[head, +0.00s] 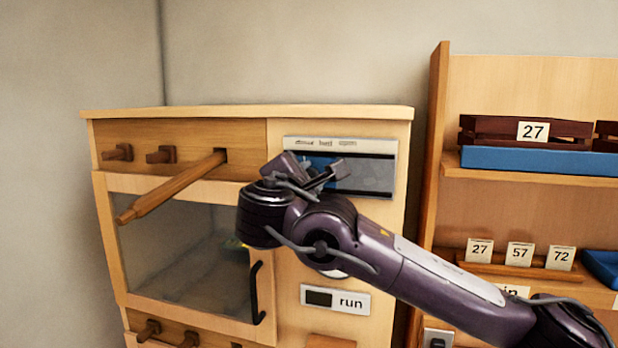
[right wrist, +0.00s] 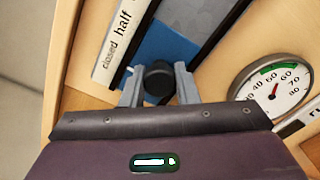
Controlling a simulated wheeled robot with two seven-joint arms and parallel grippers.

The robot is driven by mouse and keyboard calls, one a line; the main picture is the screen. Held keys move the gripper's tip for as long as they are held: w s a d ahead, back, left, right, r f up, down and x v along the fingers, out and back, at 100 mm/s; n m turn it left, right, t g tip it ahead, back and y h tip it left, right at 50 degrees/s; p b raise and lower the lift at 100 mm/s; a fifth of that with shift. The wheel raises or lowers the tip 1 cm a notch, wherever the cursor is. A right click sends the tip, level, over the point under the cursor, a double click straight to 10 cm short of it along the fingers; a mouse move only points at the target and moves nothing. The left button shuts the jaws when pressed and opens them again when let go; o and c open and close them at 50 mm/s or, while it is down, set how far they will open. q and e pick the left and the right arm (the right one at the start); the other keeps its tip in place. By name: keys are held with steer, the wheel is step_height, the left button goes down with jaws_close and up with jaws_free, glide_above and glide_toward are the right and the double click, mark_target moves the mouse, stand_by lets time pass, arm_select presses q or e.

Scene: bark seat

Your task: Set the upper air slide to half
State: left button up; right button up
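The upper air slide is set in a grey-framed panel (head: 375,172) at the top right of the wooden cabinet, under a label strip marked closed, half and a third word. Its blue plate (head: 318,163) shows at the left of the panel, partly hidden by my right gripper (head: 318,168). In the right wrist view the black knob (right wrist: 158,83) stands on the blue plate (right wrist: 170,48), nearer the closed mark than half. The fingers of my right gripper (right wrist: 160,88) lie against both sides of the knob with no clear gap. My left gripper is not in view.
A wooden handle (head: 170,187) juts out left of the panel. Below are a glass door (head: 185,255) with a black handle (head: 258,293) and a run sign (head: 335,301). A gauge (right wrist: 270,88) sits near the panel. A shelf (head: 436,150) with trays stands at right.

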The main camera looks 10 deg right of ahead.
jaws_close()
steer(key=shift+s+d+f+b, duration=0.1)
steer(key=shift+d+f+b, duration=0.2)
steer(key=shift+b, duration=0.15)
steer(key=d, duration=0.1)
steer(key=s+d+b, duration=0.1)
steer(key=d, duration=0.1)
steer(key=shift+s+d+r, duration=0.25)
steer(key=o, duration=0.9)
jaws_free()
steer(key=shift+a, duration=0.35)
steer(key=shift+s+d+b, duration=0.1)
steer(key=shift+d+b, duration=0.05)
steer(key=shift+b, duration=0.2)
